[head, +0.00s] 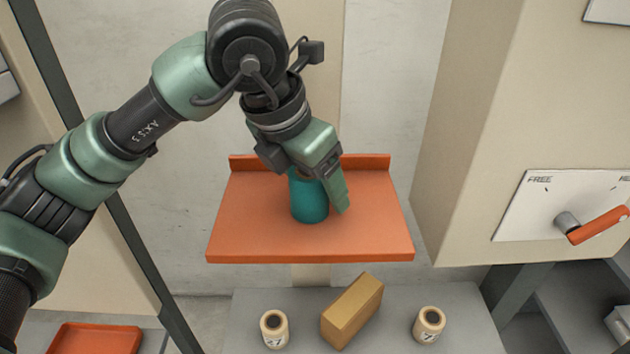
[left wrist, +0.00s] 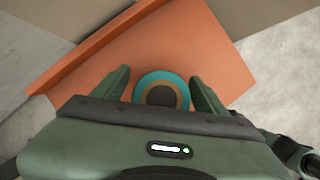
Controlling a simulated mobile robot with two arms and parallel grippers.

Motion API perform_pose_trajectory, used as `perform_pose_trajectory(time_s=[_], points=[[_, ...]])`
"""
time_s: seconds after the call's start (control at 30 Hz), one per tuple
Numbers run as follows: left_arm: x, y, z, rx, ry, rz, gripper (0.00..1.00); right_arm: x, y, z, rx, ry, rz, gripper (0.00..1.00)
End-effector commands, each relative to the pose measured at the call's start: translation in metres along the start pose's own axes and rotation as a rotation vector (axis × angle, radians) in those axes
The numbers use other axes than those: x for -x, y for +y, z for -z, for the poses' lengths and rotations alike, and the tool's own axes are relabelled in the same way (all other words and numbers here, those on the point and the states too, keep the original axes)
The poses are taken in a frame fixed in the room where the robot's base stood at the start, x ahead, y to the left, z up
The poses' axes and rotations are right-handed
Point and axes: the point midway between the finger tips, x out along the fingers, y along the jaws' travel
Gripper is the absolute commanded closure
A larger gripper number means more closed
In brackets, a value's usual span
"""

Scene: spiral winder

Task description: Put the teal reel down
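The teal reel (head: 309,203) stands upright on the orange shelf (head: 250,235), near its middle. In the left wrist view, the reel's round end (left wrist: 160,77) shows a teal rim, a tan ring and a dark centre. My left gripper (head: 322,195) is above the shelf, with its fingers on either side of the reel. In the left wrist view, the left finger stands a little apart from the rim, and the right finger is close beside it. The gripper looks open around the reel; contact on the right side is hard to tell. My right gripper is not in view.
The shelf has a raised back lip. Below it, a grey surface (head: 260,310) holds two cream rolls (head: 274,328) (head: 429,324) and a cardboard box (head: 352,311). A panel with an orange-handled lever (head: 598,225) is at right. An orange tray (head: 95,338) is at lower left.

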Motion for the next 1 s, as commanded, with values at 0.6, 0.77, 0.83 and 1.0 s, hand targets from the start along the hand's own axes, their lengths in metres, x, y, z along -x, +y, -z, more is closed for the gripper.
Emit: perform_pose_trajectory(time_s=[0.6,0.77,0.83,1.0], points=[[0.086,0.0,-0.001,0.001,-0.005,-0.003,0.28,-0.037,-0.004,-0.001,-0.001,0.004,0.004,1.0],[0.111,0.0,-0.001,0.001,-0.002,-0.001,0.28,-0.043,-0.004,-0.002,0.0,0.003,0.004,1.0],[0.117,0.0,-0.001,0.001,-0.001,-0.002,0.28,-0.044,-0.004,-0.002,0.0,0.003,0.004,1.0],[0.123,0.0,-0.001,0.0,0.0,0.001,0.28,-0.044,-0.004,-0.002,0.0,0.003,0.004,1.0]])
